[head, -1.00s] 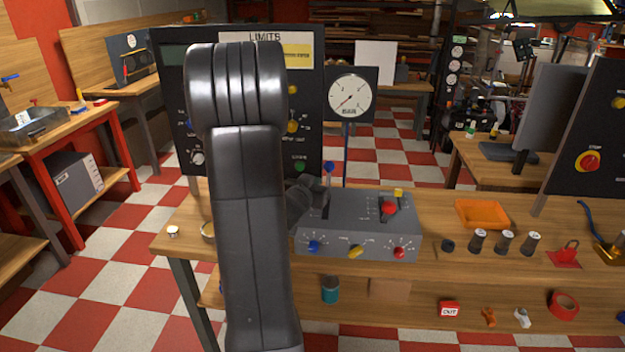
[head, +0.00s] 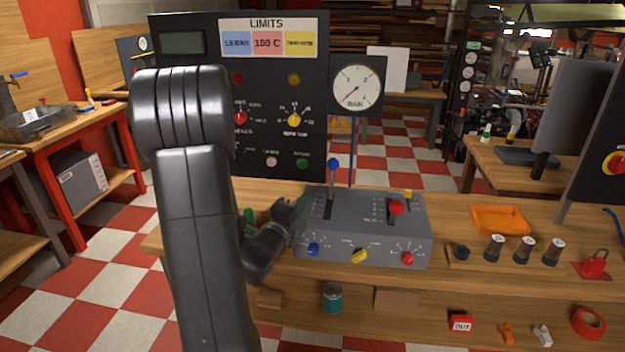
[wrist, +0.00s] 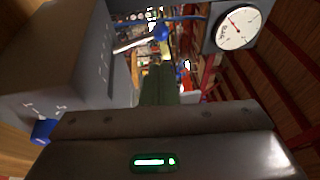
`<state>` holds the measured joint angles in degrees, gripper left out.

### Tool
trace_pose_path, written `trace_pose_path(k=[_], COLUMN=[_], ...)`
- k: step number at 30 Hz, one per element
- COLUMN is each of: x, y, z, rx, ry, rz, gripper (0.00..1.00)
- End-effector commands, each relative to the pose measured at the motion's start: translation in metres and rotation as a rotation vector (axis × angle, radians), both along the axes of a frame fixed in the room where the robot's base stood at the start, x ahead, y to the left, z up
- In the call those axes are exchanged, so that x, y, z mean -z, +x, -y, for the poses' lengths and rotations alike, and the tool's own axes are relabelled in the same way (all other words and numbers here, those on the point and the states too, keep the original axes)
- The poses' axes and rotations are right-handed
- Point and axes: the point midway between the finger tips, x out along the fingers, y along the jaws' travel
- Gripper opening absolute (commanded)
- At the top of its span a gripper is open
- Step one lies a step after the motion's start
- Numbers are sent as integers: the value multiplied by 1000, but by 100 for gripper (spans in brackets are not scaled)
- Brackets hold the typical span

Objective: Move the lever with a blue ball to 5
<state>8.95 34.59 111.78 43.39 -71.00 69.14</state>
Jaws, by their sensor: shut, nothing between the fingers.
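The lever with the blue ball (head: 333,164) stands up from a slot at the left of the grey control box (head: 375,232). Its stem looks nearly upright. The scale beside its slot is too small to read. The blue ball (wrist: 161,33) also shows at the top middle of the wrist view, on its pale stem. My gripper (wrist: 158,85) is shut and empty, its green fingers pointing toward the lever side, apart from the ball. In the head view my gripper is at the left side of the box, its fingertips not clearly seen.
A second lever with a red ball (head: 396,208) stands right on the same box. Blue, yellow and red knobs line its front. A gauge (head: 355,87) and a LIMITS panel (head: 268,60) stand behind. An orange tray (head: 500,219) and several dark cylinders are right.

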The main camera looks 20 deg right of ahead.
Motion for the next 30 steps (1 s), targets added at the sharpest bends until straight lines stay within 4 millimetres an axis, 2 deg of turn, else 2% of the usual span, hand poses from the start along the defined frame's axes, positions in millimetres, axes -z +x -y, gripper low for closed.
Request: trace_pose_path(k=[5, 15, 21, 30], x=[-4, -12, -16, -16], y=[9, 54, 76, 89], z=[12, 66, 92, 106], rx=[3, 3, 2, 0], ry=[5, 5, 5, 4], rz=[9, 8, 7, 7], gripper=[0, 0, 0, 0])
